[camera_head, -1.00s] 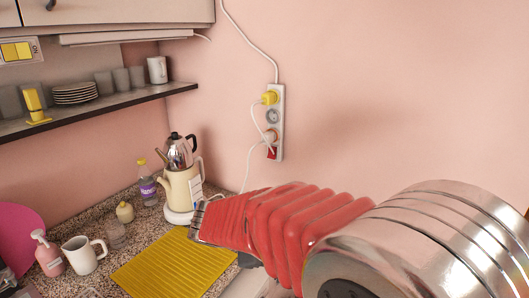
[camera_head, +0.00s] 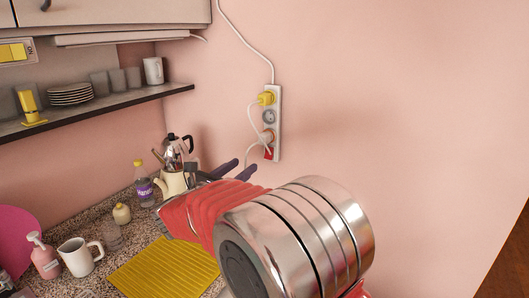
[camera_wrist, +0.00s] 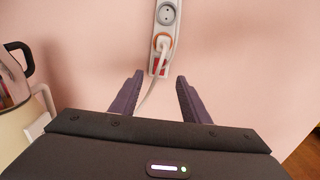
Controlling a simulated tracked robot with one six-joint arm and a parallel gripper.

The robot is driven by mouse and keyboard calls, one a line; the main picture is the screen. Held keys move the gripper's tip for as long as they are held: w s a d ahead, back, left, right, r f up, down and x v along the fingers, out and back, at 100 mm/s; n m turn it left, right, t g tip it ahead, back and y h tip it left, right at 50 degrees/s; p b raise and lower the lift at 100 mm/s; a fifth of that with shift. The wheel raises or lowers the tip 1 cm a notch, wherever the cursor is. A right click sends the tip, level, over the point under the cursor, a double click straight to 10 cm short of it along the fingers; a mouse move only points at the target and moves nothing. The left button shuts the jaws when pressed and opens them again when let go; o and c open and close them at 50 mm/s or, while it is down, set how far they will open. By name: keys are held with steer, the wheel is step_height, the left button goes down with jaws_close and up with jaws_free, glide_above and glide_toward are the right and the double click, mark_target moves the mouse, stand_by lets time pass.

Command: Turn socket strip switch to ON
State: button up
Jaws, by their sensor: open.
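The white socket strip (camera_head: 277,125) hangs upright on the pink wall. A yellow plug (camera_head: 266,98) sits in its top socket, and a white plug (camera_head: 267,137) sits in a lower one. The red switch (camera_head: 269,153) is at the strip's bottom end, partly covered by the white cord; the red also shows in the wrist view (camera_wrist: 156,67). My gripper (camera_head: 245,166) is open and empty, its dark purple fingers apart, below and in front of the strip. In the wrist view (camera_wrist: 157,80) the strip's lower end lies between and beyond the fingertips. The switch's position cannot be told.
A kettle (camera_head: 172,184) stands on the counter left of my gripper, partly hidden by my arm. A bottle (camera_head: 144,188), a white mug (camera_head: 80,257) and a yellow mat (camera_head: 165,268) are nearby. The wall right of the strip is clear.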

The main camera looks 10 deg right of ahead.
mark_target(269, 148)
steer(key=shift+w+d, duration=0.1)
stand_by(0.3)
steer(key=x, duration=1.3)
steer(key=shift+w+d+f, duration=0.1)
steer(key=shift+w+d, duration=0.1)
steer(key=shift+c, duration=0.3)
steer(key=c, duration=1)
